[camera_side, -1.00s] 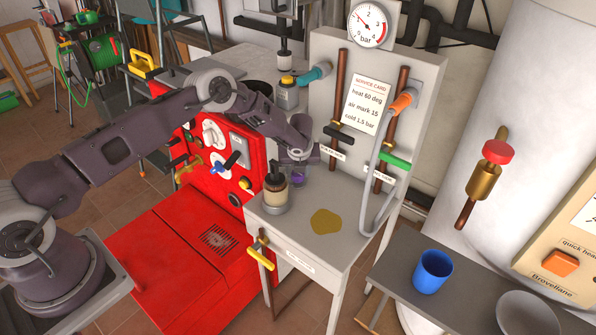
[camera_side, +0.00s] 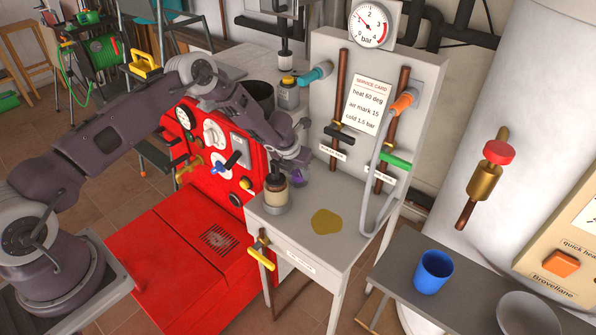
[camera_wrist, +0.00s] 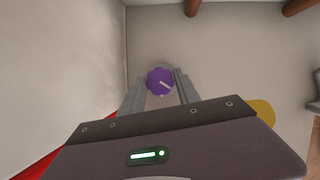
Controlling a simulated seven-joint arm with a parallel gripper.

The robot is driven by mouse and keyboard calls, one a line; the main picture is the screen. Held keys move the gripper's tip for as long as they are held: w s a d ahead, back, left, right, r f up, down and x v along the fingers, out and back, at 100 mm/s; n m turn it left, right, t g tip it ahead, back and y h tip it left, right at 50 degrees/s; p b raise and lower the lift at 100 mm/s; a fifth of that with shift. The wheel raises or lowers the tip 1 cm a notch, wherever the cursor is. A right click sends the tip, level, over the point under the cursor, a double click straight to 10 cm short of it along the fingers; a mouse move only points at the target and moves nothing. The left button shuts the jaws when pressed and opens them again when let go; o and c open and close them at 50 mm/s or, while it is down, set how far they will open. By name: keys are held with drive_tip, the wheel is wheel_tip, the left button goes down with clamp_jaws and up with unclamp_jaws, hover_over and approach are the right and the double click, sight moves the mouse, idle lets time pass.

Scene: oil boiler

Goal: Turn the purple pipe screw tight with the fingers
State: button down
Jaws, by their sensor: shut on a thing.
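In the side view the purple screw (camera_side: 298,178) shows low beside the red boiler, at the back left of the small grey table. My gripper (camera_wrist: 160,88) has one finger on each side of the screw and is shut on it. In the side view my gripper (camera_side: 298,165) comes down on the screw from above and partly hides it.
A jar with a dark top (camera_side: 276,192) stands close in front of my gripper. The red boiler (camera_side: 210,160) is to the left. A panel with pipes and a gauge (camera_side: 369,24) rises behind right.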

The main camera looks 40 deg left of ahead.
drive_tip(key=shift+m+h, duration=0.8)
drive_tip(key=shift+m, duration=1.1)
drive_tip(key=c, duration=0.9)
unclamp_jaws()
drive_tip(key=v, duration=0.7)
drive_tip(key=shift+a, duration=0.1)
